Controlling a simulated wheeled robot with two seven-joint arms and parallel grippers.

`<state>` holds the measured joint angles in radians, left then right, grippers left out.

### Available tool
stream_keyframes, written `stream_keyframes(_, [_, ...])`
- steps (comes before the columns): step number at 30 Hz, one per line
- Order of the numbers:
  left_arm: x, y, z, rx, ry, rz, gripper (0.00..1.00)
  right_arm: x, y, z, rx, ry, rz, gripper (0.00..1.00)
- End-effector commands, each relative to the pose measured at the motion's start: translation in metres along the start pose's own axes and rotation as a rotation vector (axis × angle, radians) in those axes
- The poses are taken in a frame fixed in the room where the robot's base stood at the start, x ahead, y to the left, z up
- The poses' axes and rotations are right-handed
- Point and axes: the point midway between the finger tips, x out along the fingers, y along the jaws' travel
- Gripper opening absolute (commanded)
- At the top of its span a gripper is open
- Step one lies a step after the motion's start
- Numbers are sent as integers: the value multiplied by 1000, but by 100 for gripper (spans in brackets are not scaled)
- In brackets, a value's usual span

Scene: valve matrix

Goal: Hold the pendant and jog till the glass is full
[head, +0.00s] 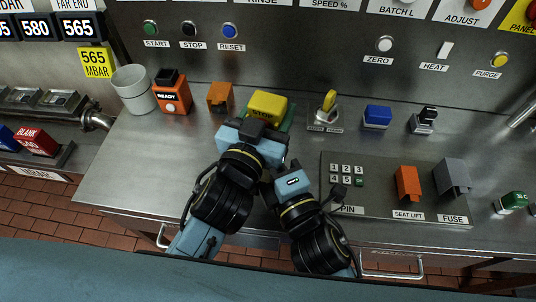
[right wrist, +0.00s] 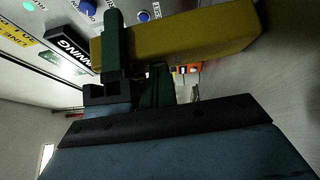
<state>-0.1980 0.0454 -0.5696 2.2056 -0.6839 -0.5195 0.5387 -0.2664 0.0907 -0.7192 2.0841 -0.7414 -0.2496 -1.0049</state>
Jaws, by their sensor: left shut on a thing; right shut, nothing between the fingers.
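A yellow block marked STOP (head: 268,104), with green parts at its side, is at the fingers of my left gripper (head: 258,127). I take it to be the pendant. My left gripper is shut on it, and the gripper body hides its lower part. My right gripper (head: 287,178) is just right of and nearer than the left one, shut and empty; its fingertips are hard to make out. In the right wrist view the yellow block (right wrist: 190,40) crosses the top close by, with a dark green upright piece (right wrist: 114,45) before it. I cannot make out a glass for certain.
A pale grey cup (head: 133,92) and an orange READY box (head: 172,98) stand at the left. Right of my grippers are a yellow lever (head: 328,101), a blue block (head: 377,115), a keypad (head: 346,175) and the orange seat-lift cover (head: 407,184). Buttons line the back panel.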

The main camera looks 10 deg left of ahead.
Motion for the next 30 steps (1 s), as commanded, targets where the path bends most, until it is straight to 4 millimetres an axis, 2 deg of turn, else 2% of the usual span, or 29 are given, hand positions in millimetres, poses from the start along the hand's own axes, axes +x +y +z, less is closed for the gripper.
stream_keyframes(1, [-4, 8, 1, -14, -5, 19, 6, 4, 0, 10, -9, -23, -2, 0])
stream_keyframes(10, [-4, 8, 1, -14, -5, 19, 6, 4, 0, 10, -9, -23, -3, 0])
stream_keyframes(14, [-4, 8, 1, -14, -5, 19, 6, -3, 0, 10, -9, -23, -3, 0])
stream_keyframes(24, [-3, 6, 2, -6, -6, 12, 6, -60, -2, 4, -3, -11, -6, 0])
stream_keyframes(30, [-2, 5, 2, -4, -6, 10, 6, -86, -1, 1, -1, -6, -3, 0])
